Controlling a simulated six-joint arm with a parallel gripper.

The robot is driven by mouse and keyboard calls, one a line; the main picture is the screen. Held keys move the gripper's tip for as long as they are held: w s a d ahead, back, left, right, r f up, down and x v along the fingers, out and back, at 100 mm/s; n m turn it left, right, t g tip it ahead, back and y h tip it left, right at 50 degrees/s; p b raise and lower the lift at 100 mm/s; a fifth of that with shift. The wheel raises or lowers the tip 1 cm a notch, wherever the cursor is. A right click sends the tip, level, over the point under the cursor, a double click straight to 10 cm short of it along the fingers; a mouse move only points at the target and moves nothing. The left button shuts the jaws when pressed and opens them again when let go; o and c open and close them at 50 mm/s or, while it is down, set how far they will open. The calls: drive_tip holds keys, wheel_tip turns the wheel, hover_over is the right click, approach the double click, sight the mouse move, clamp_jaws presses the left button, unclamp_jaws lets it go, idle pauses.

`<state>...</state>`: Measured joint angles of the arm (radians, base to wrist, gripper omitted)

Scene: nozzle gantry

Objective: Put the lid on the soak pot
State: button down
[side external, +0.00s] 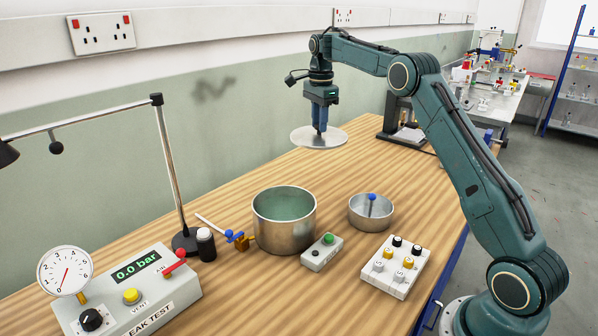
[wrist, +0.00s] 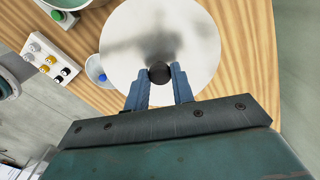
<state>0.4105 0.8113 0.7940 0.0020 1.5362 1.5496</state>
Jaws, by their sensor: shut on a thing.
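The soak pot (side external: 284,222) is a round metal pot standing open on the wooden table, with greenish liquid or a greenish inside. My gripper (side external: 320,128) is shut on the dark knob (wrist: 160,72) of the lid (side external: 304,138), a flat pale metal disc. The lid hangs roughly level above the table, behind the pot and a little to its right in the side external view, clear of the rim. In the wrist view the lid (wrist: 122,45) fills the upper middle, and part of the pot (wrist: 68,3) shows at the upper left.
A small metal bowl (side external: 359,214) with a blue-topped piece stands right of the pot. A lamp (side external: 170,165) rises at left.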

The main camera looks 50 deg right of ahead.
drive_tip(key=s+a+f+n, duration=0.1)
drive_tip(key=s+a+n, duration=0.1)
drive_tip(key=a, duration=0.8)
drive_tip(key=s+a+f+n, duration=0.1)
drive_tip(key=s+a+n, duration=0.2)
drive_tip(key=a, duration=0.8)
drive_tip(key=shift+f+n, duration=0.25)
drive_tip(key=shift+n, duration=0.25)
drive_tip(key=shift+f, duration=0.15)
drive_tip(key=shift+f, duration=3)
drive_tip(key=shift+f, duration=0.2)
